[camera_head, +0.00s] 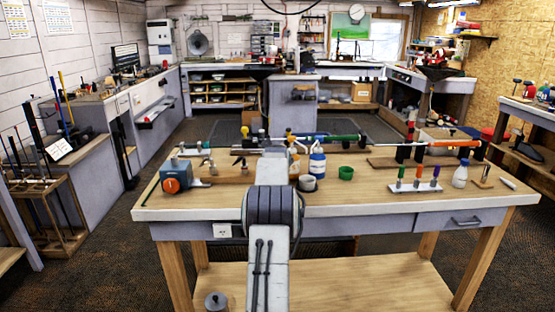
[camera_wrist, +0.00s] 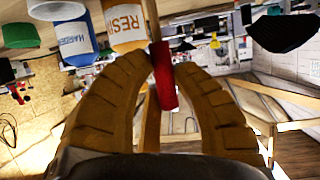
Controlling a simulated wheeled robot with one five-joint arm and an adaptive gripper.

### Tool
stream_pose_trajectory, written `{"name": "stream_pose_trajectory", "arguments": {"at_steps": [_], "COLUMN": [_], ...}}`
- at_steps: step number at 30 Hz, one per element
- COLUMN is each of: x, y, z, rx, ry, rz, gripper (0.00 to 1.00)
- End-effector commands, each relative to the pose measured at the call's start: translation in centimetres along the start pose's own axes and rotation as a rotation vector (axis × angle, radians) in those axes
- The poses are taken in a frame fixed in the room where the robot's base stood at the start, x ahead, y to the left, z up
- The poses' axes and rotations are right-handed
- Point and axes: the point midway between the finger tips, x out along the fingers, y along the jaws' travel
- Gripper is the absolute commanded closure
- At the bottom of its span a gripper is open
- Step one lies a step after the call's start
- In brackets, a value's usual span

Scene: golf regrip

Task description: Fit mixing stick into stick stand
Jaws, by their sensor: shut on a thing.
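My gripper (camera_wrist: 163,68) shows in the wrist view with its two tan ribbed fingers closed around a thin tan stick with a red cylindrical part, which I take as the mixing stick (camera_wrist: 164,80). The red part lies tilted between the fingertips. In the head view my arm hides the gripper and stick. A small wooden holder (camera_head: 483,183) with a slanted piece stands further right. I cannot tell which is the stick stand.
A resin bottle (camera_wrist: 124,22), a hardener bottle (camera_wrist: 72,38) and a green cup (camera_head: 346,173) stand near the gripper. A blue machine with an orange knob (camera_head: 171,185) is at left. A long club shaft (camera_head: 400,142) crosses the back. The workbench's front edge (camera_head: 400,213) is mostly clear.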

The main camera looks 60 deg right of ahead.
Motion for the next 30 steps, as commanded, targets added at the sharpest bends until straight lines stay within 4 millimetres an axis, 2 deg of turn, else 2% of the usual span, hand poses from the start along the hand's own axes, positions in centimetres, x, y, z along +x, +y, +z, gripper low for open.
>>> {"name": "stream_pose_trajectory", "arguments": {"at_steps": [16,17,18,25,30], "x": [0.52,0.48,0.47,0.46,0.46], "y": [-0.07,-0.07,-0.07,-0.07,-0.07], "z": [1.18,1.07,1.05,1.04,1.04], "rx": [0.000,0.000,0.000,0.000,0.000], "ry": [0.000,0.000,0.000,0.000,0.000], "rz": [0.000,0.000,0.000,0.000,0.000], "gripper": [0.95,0.74,0.71,0.50,0.49]}}
